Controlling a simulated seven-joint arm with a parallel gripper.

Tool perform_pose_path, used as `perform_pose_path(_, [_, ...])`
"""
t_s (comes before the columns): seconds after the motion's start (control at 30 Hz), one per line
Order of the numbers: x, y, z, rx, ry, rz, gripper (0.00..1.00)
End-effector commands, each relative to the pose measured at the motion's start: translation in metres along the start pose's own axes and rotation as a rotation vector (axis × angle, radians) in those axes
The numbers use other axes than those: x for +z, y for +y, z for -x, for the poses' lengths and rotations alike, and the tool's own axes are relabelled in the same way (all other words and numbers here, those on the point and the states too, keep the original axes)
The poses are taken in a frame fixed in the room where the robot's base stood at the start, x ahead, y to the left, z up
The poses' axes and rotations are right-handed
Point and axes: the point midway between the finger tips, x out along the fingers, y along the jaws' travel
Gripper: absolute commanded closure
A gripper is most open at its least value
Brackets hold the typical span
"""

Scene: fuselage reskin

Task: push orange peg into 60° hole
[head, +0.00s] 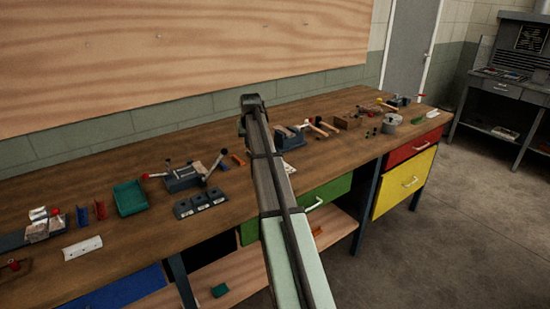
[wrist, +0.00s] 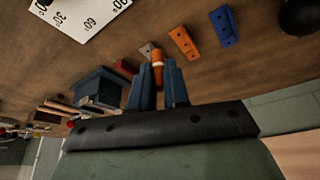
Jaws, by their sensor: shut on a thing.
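My gripper (wrist: 158,72) is shut on the orange peg (wrist: 157,56), which stands out between its two dark blue fingers in the wrist view. The peg has a pale band near the fingertips. A white plate (wrist: 78,14) with printed angle numbers, 30 and 60 among them, lies at the top left of the wrist view, apart from the peg. Its top part is cut off, and I cannot clearly make out the 60° hole.
An orange block (wrist: 183,42) and a blue block (wrist: 224,26) lie on the wooden bench near the peg. A blue vise-like fixture (wrist: 98,88) is left of the fingers. A green tray (head: 130,197) and a clamp fixture (head: 183,177) stand left of my arm.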

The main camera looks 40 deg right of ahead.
Motion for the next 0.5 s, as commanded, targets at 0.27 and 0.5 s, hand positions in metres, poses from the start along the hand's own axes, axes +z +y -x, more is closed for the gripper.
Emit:
perform_pose_path(0.27, [-0.009, -0.005, 0.000, -0.071, -0.001, 0.169, 1.00])
perform_pose_path(0.5, [-0.002, -0.005, -0.014, -0.082, -0.002, 0.199, 1.00])
